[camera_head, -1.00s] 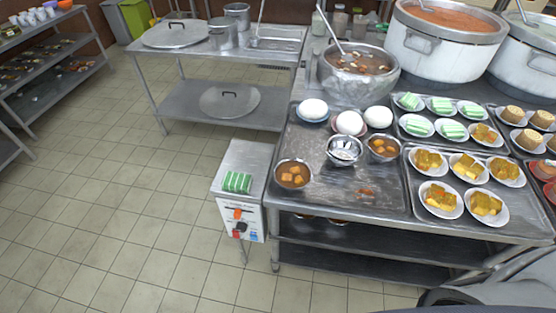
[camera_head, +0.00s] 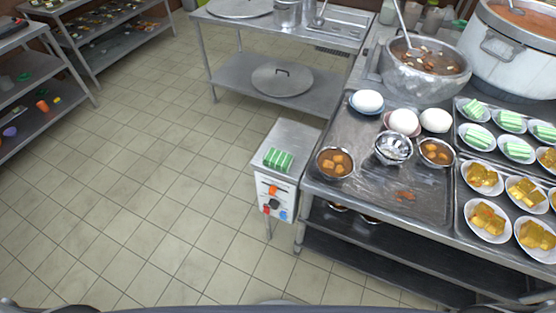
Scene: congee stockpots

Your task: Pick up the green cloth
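The green cloth (camera_head: 278,159) has white stripes and lies folded on top of a small steel stand (camera_head: 290,138) with knobs on its front. The stand is just left of the main steel table. Neither of my grippers shows in the head view, and nothing touches the cloth.
The steel table (camera_head: 378,197) at the right holds bowls, white buns (camera_head: 404,122), plates of food and a large pot (camera_head: 510,48). A two-level steel table (camera_head: 236,66) stands behind, and shelves (camera_head: 50,84) stand at far left. The tiled floor (camera_head: 150,175) between is clear.

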